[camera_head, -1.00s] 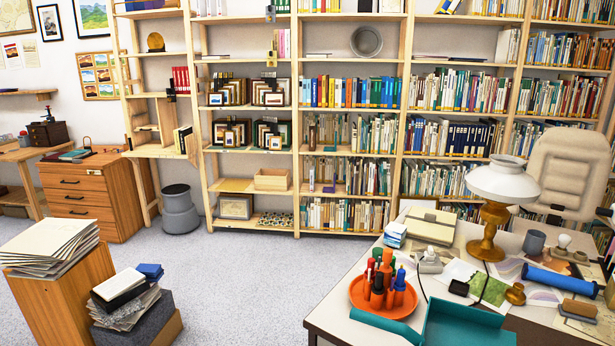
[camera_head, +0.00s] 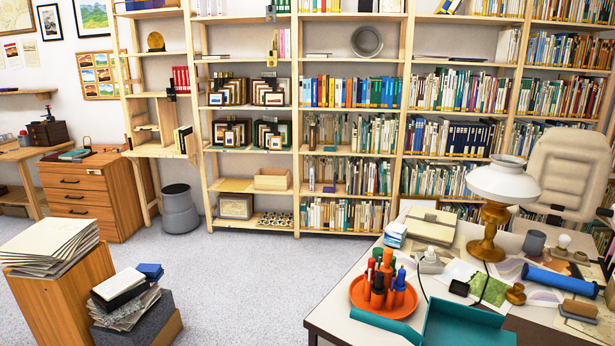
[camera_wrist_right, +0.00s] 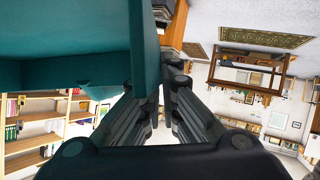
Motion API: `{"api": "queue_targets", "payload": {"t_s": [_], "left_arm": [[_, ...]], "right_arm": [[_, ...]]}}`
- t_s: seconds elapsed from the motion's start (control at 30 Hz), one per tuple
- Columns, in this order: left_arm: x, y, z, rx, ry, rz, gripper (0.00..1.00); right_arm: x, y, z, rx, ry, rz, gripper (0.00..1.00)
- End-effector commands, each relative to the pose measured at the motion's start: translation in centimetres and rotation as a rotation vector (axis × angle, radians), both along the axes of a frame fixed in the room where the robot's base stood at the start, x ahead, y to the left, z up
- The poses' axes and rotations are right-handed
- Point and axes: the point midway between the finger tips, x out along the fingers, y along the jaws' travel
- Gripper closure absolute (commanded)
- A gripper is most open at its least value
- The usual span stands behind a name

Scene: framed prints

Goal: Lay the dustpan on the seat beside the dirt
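A teal dustpan (camera_head: 468,326) shows at the bottom edge of the head view, in front of the desk's near side, partly cut off by the frame. A teal strip to its left looks like part of it. In the right wrist view the dustpan (camera_wrist_right: 65,30) fills the upper left. My right gripper (camera_wrist_right: 165,78) has its fingers close together at the dustpan's thin wall, which runs in between them. A beige padded chair (camera_head: 568,165) stands behind the desk at the right; its seat is mostly hidden. I see no dirt. My left gripper is in neither view.
The desk (camera_head: 345,275) carries an orange tray (camera_head: 362,308) with pens, a white-shaded lamp (camera_head: 502,182), a blue roll (camera_head: 560,280) and papers. Bookshelves line the back wall. A stack of papers (camera_head: 48,248) and piled books stand at lower left. The floor (camera_head: 245,285) between is clear.

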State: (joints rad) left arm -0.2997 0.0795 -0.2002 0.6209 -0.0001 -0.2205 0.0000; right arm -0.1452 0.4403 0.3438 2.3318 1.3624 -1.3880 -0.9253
Motion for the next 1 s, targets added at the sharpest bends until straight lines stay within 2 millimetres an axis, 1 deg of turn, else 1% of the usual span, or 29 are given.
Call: {"api": "queue_targets", "payload": {"t_s": [0.7, 0.77, 0.87, 0.97, 1.0], "left_arm": [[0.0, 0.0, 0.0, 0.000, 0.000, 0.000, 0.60], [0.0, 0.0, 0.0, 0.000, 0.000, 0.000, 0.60], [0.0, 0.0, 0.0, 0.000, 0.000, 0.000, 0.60], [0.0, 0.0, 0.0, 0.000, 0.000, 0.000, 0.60], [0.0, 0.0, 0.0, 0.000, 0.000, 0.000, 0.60]], "right_arm": [[0.2, -0.1, -0.1, 0.003, 0.003, -0.011, 1.00], [0.6, -0.5, -0.3, 0.004, 0.006, -0.036, 1.00], [2.1, -1.6, -0.8, 0.013, 0.016, -0.117, 1.00], [4.1, -3.5, -1.8, 0.030, 0.035, -0.245, 1.00], [5.0, -4.4, -2.3, 0.040, 0.043, -0.305, 1.00]]}}
